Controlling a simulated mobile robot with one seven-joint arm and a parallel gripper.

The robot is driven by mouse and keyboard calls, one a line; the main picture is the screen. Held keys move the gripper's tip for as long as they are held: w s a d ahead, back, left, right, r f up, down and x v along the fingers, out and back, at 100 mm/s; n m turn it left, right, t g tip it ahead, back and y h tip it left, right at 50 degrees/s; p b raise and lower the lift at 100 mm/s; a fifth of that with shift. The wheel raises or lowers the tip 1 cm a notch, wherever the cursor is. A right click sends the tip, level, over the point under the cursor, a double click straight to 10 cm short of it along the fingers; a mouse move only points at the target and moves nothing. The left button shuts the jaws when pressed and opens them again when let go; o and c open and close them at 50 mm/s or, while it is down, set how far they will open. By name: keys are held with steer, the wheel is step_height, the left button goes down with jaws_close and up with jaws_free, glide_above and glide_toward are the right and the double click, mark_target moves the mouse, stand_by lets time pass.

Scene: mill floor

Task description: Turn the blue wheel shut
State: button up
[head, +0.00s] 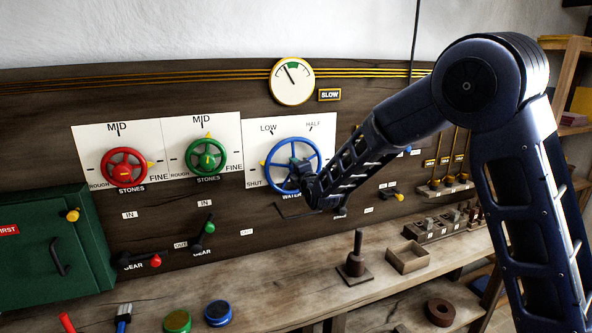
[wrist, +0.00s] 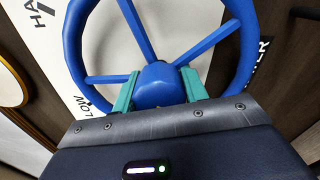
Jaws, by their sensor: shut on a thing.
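The blue wheel (head: 292,138) is mounted on a white plate marked SHUT, LOW and HALF, with WATER below it. A yellow pointer (head: 263,163) at its left rim lies between SHUT and LOW. My gripper (head: 299,172) is at the wheel's centre, and my arm hides part of its lower right. In the wrist view, the two teal fingers of my gripper (wrist: 159,88) are closed on either side of the blue hub (wrist: 156,83). The wheel's rim and spokes (wrist: 205,43) show around and above them.
A red wheel (head: 123,150) and a green wheel (head: 206,140) are to the left. A round gauge (head: 293,82) hangs above. Below, the workbench (head: 300,262) holds an upright dark tool (head: 356,262) and an open wooden box (head: 408,257). A green cabinet (head: 80,225) is at far left.

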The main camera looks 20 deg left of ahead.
steer(key=shift+n, duration=1.3)
steer(key=o, duration=1)
steer(key=v, duration=1.1)
steer(key=shift+w, duration=0.1)
